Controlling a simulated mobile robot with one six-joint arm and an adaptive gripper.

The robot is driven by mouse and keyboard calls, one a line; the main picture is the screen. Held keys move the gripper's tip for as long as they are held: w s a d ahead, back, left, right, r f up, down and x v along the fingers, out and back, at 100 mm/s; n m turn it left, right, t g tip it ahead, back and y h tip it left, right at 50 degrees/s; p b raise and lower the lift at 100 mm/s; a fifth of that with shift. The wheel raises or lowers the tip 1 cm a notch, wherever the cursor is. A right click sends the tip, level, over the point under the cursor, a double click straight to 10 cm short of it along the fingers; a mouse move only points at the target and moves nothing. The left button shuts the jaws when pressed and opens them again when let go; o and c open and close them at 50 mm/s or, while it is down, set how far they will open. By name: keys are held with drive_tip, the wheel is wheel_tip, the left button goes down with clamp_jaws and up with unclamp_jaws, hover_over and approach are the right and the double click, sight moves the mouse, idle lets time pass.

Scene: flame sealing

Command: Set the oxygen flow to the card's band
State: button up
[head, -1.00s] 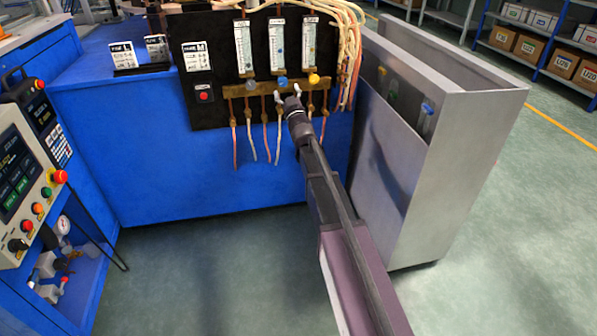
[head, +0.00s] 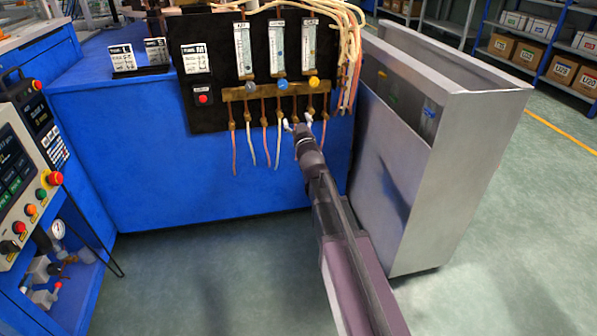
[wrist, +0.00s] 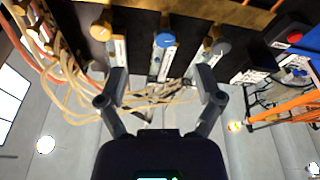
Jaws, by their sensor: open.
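The black gas panel (head: 225,90) carries three upright flowmeters, with a grey knob (head: 250,87), a blue knob (head: 282,84) and a yellow knob (head: 313,82) below them. Their labels and scale readings are too small to read. A white card (head: 196,59) is fixed at the panel's left; its band is not legible. My gripper (head: 297,123) is open and empty, below the blue and yellow knobs and apart from both. In the wrist view, the blue knob (wrist: 164,38) lies beyond the gap between my fingers, the yellow knob (wrist: 101,30) left and the grey knob (wrist: 216,45) right.
A brass manifold (head: 265,93) with hanging hoses runs along the panel's lower part, close above my gripper. A red button (head: 203,99) sits at the panel's lower left. A tall metal cabinet (head: 440,150) stands close at right. Two cards (head: 140,56) stand on the blue bench.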

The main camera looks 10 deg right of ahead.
drive_tip(key=s+a+f+m+g+h+p, duration=0.1)
drive_tip(key=s+f+m+g+p, duration=0.2)
drive_tip(key=s+f+g, duration=0.7)
drive_tip(key=shift+s+a+f+g+p, duration=0.3)
drive_tip(key=shift+s+a+f+p, duration=0.1)
drive_tip(key=shift+f, duration=0.75)
drive_tip(key=s+f+g+p, duration=0.1)
drive_tip(key=s+g, duration=0.4)
drive_tip(key=s, duration=0.6)
drive_tip(key=s+f+g+p, duration=0.1)
drive_tip(key=s+g+p, duration=0.2)
drive_tip(key=s, duration=0.7)
drive_tip(key=shift+s+f+g, duration=0.35)
drive_tip(key=shift+f+g, duration=0.05)
drive_tip(key=shift+g, duration=0.7)
drive_tip(key=shift+a, duration=0.1)
